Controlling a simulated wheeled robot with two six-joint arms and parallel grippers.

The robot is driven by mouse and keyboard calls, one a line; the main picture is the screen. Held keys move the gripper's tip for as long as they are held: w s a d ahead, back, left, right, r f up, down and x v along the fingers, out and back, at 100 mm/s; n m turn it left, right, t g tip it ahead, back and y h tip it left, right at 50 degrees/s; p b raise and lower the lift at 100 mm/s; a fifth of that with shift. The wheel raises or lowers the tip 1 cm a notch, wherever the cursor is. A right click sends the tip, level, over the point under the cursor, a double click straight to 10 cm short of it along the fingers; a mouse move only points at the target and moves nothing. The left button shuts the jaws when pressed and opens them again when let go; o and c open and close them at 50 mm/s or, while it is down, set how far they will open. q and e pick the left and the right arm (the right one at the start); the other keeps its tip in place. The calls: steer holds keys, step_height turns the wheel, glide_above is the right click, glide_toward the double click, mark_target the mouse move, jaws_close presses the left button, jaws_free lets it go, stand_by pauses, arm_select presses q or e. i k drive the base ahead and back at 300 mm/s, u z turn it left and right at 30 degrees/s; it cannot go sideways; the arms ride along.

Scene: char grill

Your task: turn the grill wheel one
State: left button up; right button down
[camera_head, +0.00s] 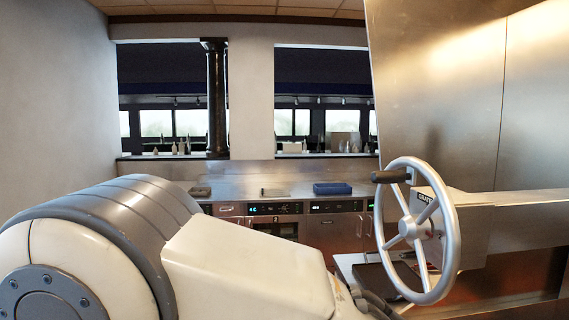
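The grill wheel (408,228) is a silver hand wheel with spokes and a round hub, upright at the right of the head view. A dark crank handle (391,176) sticks out from the upper left of its rim. My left arm fills the lower left and reaches toward the wheel's lower left. Dark parts at the arm's far end, low beside the wheel, may belong to my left gripper; its fingers cannot be made out. Whether they touch the wheel cannot be told. My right gripper is not in view.
A metal housing (510,210) carries the wheel, with a tall steel panel (440,90) behind it. A steel back counter (260,178) with ovens below holds a dark blue box (332,188). The space left of the wheel above my arm looks clear.

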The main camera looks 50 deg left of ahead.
mark_target(415, 228)
steer(key=u, duration=0.75)
steer(key=k, duration=1.2)
steer(key=u, duration=0.65)
steer(key=i, duration=0.9)
steer(key=u, duration=0.3)
